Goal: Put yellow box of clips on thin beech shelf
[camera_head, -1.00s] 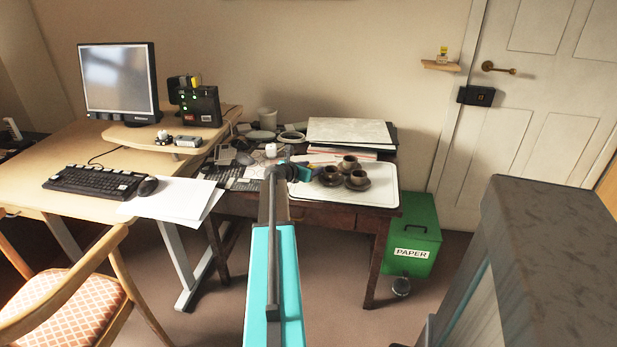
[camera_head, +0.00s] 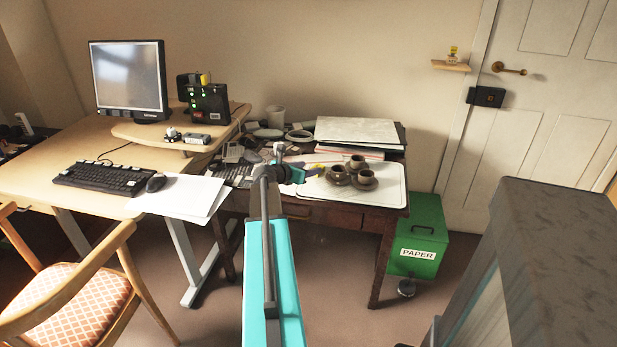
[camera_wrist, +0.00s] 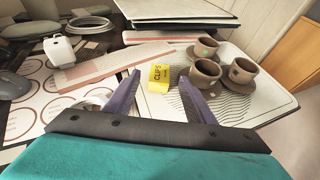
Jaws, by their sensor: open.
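The yellow box of clips (camera_wrist: 158,78), with "CLIPS" printed on it, stands near the left end of the white tray in the wrist view. My gripper (camera_wrist: 162,92) is open, its two purple fingers on either side of the box in that picture; I cannot tell how much distance lies between them. In the head view the box (camera_head: 318,166) is a small yellow patch beside my gripper (camera_head: 312,174). The thin beech shelf (camera_head: 450,67) is on the wall left of the door, with a small yellow-topped item (camera_head: 453,52) on it.
Brown cups on saucers (camera_wrist: 207,80) stand on the tray (camera_head: 392,194), right of the box. A stack of folders (camera_head: 355,132) lies behind. A green paper bin (camera_head: 418,238) stands right of the dark table.

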